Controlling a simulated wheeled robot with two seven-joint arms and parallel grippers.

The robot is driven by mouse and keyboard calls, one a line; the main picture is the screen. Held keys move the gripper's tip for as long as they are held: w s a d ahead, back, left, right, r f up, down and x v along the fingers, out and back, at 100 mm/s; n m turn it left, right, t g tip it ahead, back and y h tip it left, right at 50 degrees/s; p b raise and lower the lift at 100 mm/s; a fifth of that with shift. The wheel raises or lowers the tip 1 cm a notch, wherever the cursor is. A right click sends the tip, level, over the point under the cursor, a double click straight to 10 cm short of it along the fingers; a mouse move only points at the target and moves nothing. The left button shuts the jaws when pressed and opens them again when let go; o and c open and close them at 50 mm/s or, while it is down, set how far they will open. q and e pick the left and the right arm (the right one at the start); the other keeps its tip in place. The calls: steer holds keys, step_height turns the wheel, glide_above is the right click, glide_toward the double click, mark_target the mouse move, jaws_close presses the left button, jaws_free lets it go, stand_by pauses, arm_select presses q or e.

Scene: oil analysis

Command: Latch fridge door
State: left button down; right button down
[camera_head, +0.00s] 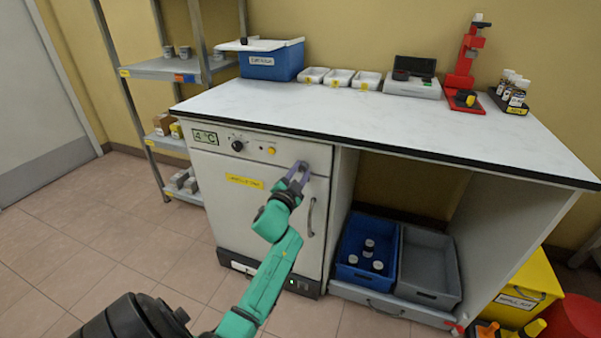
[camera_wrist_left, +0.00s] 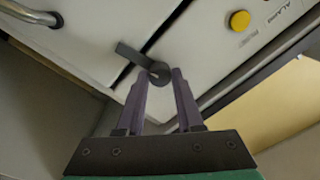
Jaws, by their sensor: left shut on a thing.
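The fridge door (camera_head: 245,212) is the white front under the left part of the bench, and it looks shut. Its curved metal handle (camera_head: 310,217) is on the right side and also shows at the top left of the left wrist view (camera_wrist_left: 32,14). The dark grey latch (camera_wrist_left: 131,53) is at the door's upper right corner. Its short arm reaches across the dark seam from its round pivot onto the door. My left gripper (camera_head: 298,172) is shut on the latch, with its purple fingers on both sides of the round part. In the head view the gripper hides most of the latch. My right gripper is not in view.
The control panel above the door has a black knob (camera_head: 237,145) and a yellow button (camera_head: 271,151). The bench edge (camera_head: 370,148) overhangs above my gripper. Right of the fridge, an open bay holds a blue crate (camera_head: 347,272) and a grey crate (camera_head: 440,297).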

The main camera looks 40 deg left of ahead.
arm_select(q)
steer(key=shift+f+m, duration=0.1)
steer(key=shift+m, duration=0.9)
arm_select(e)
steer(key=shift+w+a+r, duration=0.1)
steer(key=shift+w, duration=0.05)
arm_select(q)
steer(key=c, duration=0.6)
jaws_free()
steer(key=shift+o, duration=0.2)
steer(key=v, duration=1.4)
steer(key=shift+s+p, duration=0.35)
steer(key=shift+p, duration=0.05)
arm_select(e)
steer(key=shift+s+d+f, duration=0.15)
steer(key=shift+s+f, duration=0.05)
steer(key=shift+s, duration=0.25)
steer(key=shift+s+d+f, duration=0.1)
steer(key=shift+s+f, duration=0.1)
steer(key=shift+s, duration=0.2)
